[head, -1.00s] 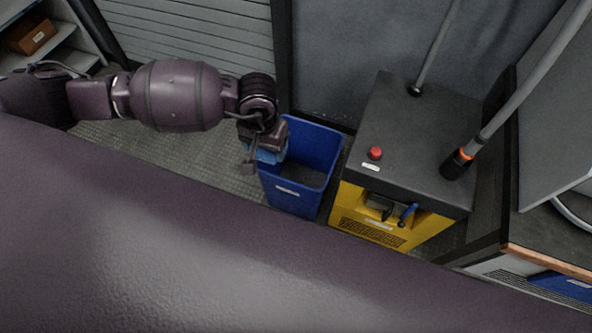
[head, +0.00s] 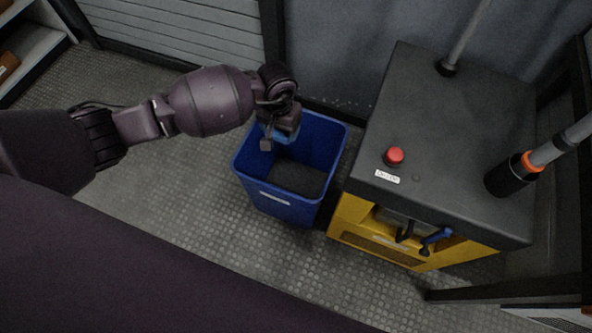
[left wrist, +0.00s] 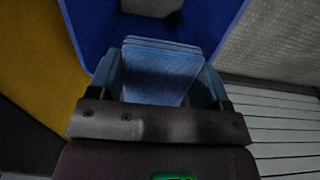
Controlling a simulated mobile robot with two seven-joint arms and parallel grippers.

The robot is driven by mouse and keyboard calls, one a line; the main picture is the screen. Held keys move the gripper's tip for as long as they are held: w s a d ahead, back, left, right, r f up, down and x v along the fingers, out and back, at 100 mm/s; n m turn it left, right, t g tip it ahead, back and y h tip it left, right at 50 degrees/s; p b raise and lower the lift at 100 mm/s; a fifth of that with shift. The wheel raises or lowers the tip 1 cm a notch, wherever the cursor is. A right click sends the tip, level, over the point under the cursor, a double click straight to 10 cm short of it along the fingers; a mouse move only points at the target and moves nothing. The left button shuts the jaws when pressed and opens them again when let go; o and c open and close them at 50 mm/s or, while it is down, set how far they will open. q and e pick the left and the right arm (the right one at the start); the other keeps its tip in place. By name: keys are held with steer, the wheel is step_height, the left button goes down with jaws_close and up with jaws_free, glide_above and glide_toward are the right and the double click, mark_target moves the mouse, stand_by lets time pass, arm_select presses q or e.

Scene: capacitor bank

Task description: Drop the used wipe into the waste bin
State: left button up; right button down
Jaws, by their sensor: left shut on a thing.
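My left gripper (head: 281,139) is over the far part of the blue waste bin (head: 258,199), at or just above its rim. In the left wrist view the gripper (left wrist: 162,88) is shut on the used wipe (left wrist: 160,70), a light-blue folded cloth in several layers. In the head view only a small blue patch of the wipe (head: 283,136) shows under the fingers. The bin's dark floor is visible, and its blue wall also shows in the left wrist view (left wrist: 95,28). My right gripper is in neither view.
A yellow and black machine (head: 450,140) with a red button (head: 394,156) stands close to the right of the bin. A slatted wall (head: 180,30) is behind. Shelving (head: 30,50) is at the far left. Bare textured floor lies left and in front of the bin.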

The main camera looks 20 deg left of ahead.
arm_select(q)
steer(key=shift+w+f, duration=0.2)
steer(key=shift+f, duration=0.5)
steer(key=shift+f+b, duration=1.55)
steer(key=shift+f, duration=1.2)
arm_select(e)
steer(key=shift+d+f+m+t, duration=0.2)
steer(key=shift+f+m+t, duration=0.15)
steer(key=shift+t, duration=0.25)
arm_select(q)
steer(key=o, duration=0.9)
step_height(320, 180, up, 10)
steer(key=p, duration=0.3)
steer(key=shift+w, duration=0.15)
steer(key=shift+r+p, duration=0.35)
steer(key=shift+r, duration=0.15)
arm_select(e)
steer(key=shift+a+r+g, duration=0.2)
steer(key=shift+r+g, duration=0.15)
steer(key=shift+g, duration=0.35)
